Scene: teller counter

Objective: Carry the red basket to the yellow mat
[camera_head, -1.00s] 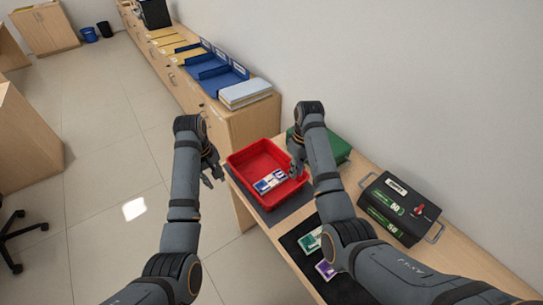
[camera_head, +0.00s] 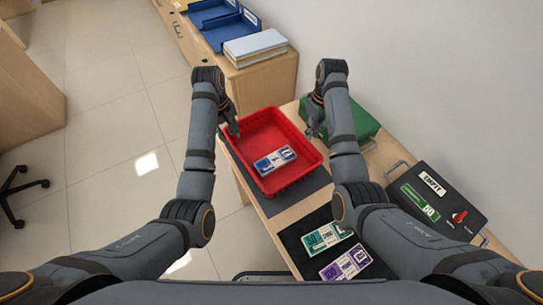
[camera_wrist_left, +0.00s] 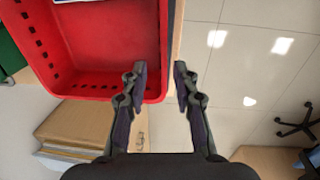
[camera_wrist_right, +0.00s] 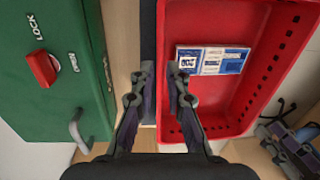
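The red basket (camera_head: 308,150) sits on a dark grey mat (camera_head: 316,182) on the wooden counter, with a bundle of blue-and-white banknotes (camera_head: 275,160) inside. My left gripper (camera_head: 232,124) is at its left rim. In the left wrist view its fingers (camera_wrist_left: 161,76) are parted, one on each side of the basket wall. My right gripper (camera_head: 318,125) is at the right rim. In the right wrist view its fingers (camera_wrist_right: 161,78) are parted around the line of the other wall. Contact with the rim is not clear. No yellow mat is in view.
A green lockbox (camera_head: 360,122) stands right of the basket, close to my right gripper. A black case (camera_head: 450,195) stands further right. Green and purple note bundles (camera_head: 345,262) lie on a black mat in front. A cabinet with blue trays (camera_head: 228,30) is behind. Floor is open at left.

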